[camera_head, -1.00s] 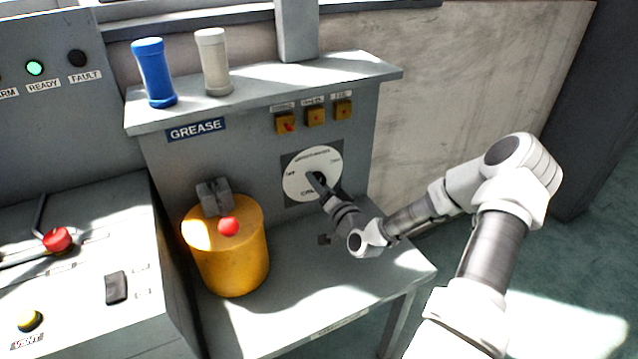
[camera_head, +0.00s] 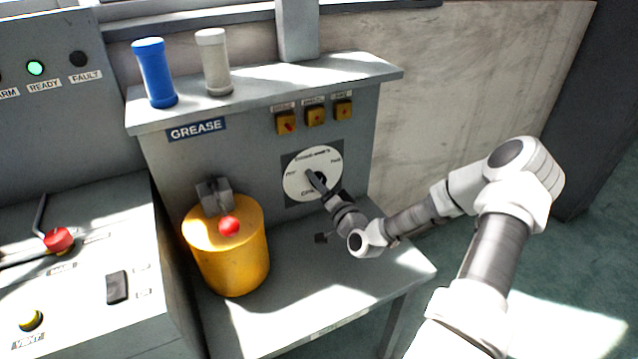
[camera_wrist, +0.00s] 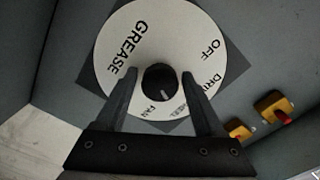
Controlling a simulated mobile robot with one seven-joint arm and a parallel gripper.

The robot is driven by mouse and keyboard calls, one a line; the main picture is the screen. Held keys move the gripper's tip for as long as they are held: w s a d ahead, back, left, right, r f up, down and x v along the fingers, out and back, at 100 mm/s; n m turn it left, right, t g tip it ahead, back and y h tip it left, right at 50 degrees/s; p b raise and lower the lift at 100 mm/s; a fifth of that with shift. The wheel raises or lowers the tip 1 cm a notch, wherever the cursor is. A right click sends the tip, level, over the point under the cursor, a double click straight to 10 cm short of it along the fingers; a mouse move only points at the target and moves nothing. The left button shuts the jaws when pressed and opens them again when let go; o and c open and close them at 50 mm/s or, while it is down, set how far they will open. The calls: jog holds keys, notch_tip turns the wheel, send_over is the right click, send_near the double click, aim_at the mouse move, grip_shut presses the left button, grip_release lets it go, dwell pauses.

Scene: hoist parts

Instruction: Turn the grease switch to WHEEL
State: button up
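The grease switch is a round white dial (camera_head: 300,181) on the grey cabinet front under the GREASE sign. In the wrist view its black knob (camera_wrist: 160,80) sits at the middle of the white disc, with GREASE, OFF, FAN and partly hidden DRUM and WHEEL lettering. The knob's pale mark points down the picture, between FAN and WHEEL. My gripper (camera_wrist: 158,76) is open, with one finger on each side of the knob. A narrow gap seems to show beside each fingertip; I cannot tell whether either touches. In the head view my gripper (camera_head: 318,184) hides part of the dial.
Several small yellow switches (camera_head: 315,115) sit above the dial. A yellow drum (camera_head: 236,262) with a red knob stands left of it on the bench (camera_head: 320,300). Blue (camera_head: 155,74) and pale (camera_head: 214,62) cylinders stand on the shelf. Bare bench lies below my gripper.

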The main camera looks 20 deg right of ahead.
jog(key=shift+o, duration=0.7)
jog(key=s+p, duration=0.2)
jog(key=s, duration=1.5)
jog(key=shift+s+d, duration=0.2)
jog(key=shift+d, duration=0.1)
